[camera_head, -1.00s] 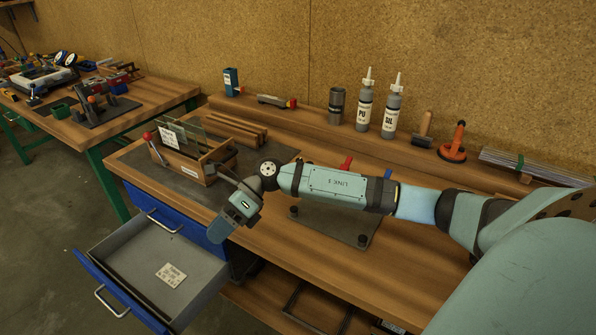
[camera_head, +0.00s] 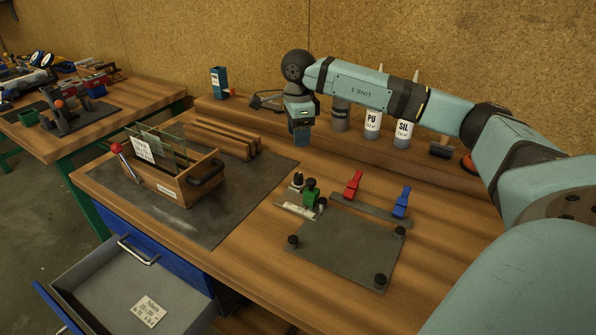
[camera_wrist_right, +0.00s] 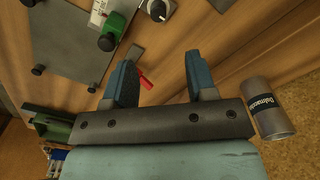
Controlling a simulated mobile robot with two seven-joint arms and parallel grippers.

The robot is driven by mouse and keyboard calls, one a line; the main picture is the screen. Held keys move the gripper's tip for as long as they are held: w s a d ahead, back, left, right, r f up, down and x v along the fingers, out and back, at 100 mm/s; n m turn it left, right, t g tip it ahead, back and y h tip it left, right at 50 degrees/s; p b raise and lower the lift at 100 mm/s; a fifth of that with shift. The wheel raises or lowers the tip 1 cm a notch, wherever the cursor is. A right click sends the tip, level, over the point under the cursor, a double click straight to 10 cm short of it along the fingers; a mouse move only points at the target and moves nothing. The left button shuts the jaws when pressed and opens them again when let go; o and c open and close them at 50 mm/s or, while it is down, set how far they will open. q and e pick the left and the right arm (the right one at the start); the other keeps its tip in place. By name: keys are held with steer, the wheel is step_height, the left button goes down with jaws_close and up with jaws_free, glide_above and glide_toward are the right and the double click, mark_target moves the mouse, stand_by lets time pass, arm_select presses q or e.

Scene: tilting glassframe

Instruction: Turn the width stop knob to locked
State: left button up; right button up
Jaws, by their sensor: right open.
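A small black knob on a pale base (camera_head: 298,182) stands at the back left of the grey jig plate (camera_head: 340,250). A green-handled part (camera_head: 311,192) is right beside it. My left gripper is out of view.
A red clamp (camera_head: 353,184) and a blue clamp (camera_head: 401,202) stand on a strip behind the plate. A wooden box with glass panes (camera_head: 190,188) is at left. A can (camera_wrist_right: 270,108) and bottles (camera_head: 372,125) stand behind. An open drawer (camera_head: 140,290) juts out front left.

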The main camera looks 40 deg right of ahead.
mark_target(298, 175)
step_height(298, 175, down, 13)
steer(key=shift+s+a+r+b, duration=0.1)
steer(key=shift+b, duration=0.3)
steer(key=c, duration=0.9)
